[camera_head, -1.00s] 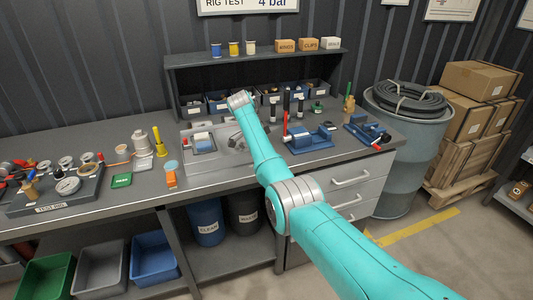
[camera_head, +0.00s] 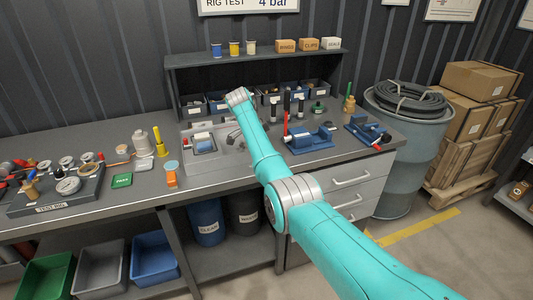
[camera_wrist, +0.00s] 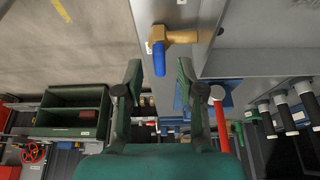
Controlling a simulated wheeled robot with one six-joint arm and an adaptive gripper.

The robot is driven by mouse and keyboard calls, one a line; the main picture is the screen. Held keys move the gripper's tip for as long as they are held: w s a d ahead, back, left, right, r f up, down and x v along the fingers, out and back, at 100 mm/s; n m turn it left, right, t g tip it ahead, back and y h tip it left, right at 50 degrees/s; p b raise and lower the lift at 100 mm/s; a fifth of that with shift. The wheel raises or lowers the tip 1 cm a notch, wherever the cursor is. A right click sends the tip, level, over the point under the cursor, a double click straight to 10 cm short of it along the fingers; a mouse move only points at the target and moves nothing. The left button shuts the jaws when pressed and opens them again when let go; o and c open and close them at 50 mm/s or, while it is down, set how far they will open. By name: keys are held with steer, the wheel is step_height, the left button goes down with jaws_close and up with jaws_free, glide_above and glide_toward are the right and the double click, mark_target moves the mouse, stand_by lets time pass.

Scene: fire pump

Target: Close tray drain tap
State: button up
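The drain tap (camera_wrist: 180,37) has a brass body fixed to a grey metal wall, at the top centre of the wrist view. Its blue lever (camera_wrist: 158,57) points down in that picture. My gripper (camera_wrist: 160,72) is open, with one dark green finger on each side of the lever tip in the picture. No contact shows, and I cannot tell the depth between them. The grey tray (camera_head: 188,146) stands on the bench in the head view. There the tap cannot be made out, and my arm hides most of my gripper.
Blue vices (camera_head: 309,141) stand right of the tray. A shelf (camera_head: 260,56) with bins below runs behind. In the wrist view, a red handle (camera_wrist: 222,125) shows close to the right finger.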

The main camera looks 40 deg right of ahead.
steer(key=v, duration=1)
steer(key=shift+r, duration=0.35)
steer(key=shift+a, duration=0.15)
